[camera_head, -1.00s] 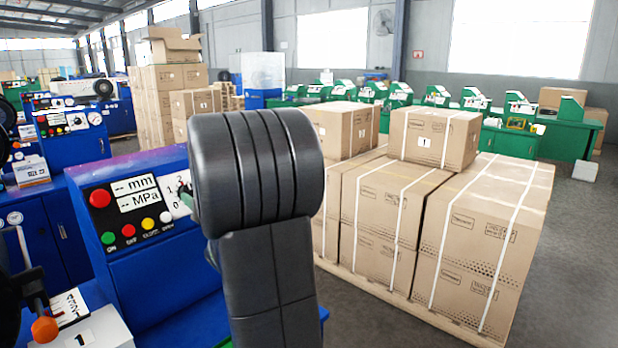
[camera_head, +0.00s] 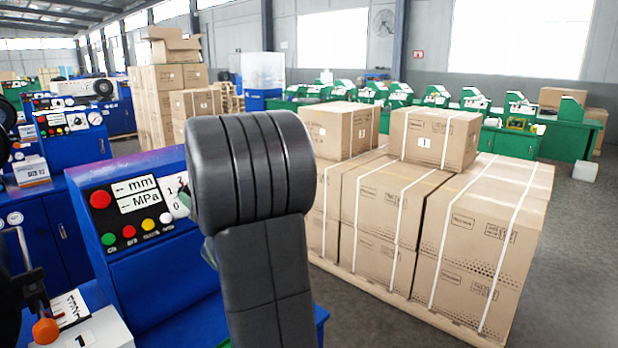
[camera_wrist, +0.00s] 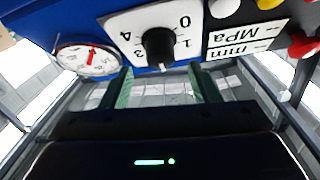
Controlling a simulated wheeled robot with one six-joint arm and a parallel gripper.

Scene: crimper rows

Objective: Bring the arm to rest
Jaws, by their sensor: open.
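My gripper (camera_wrist: 160,78) shows in the wrist view as two green fingers, spread apart with nothing between them. The wrist picture is upside down relative to the panel lettering. A black rotary knob (camera_wrist: 158,45) on a white numbered plate (camera_wrist: 125,22) appears just above the fingertips, apart from them as far as I can tell.
The panel bears a red button (camera_head: 100,199), smaller buttons and a pressure gauge (camera_wrist: 87,60). Strapped cartons (camera_head: 470,270) on a pallet stand to the right behind the arm. Green machines (camera_head: 400,95) line the back. Grey floor (camera_head: 570,260) is open at far right.

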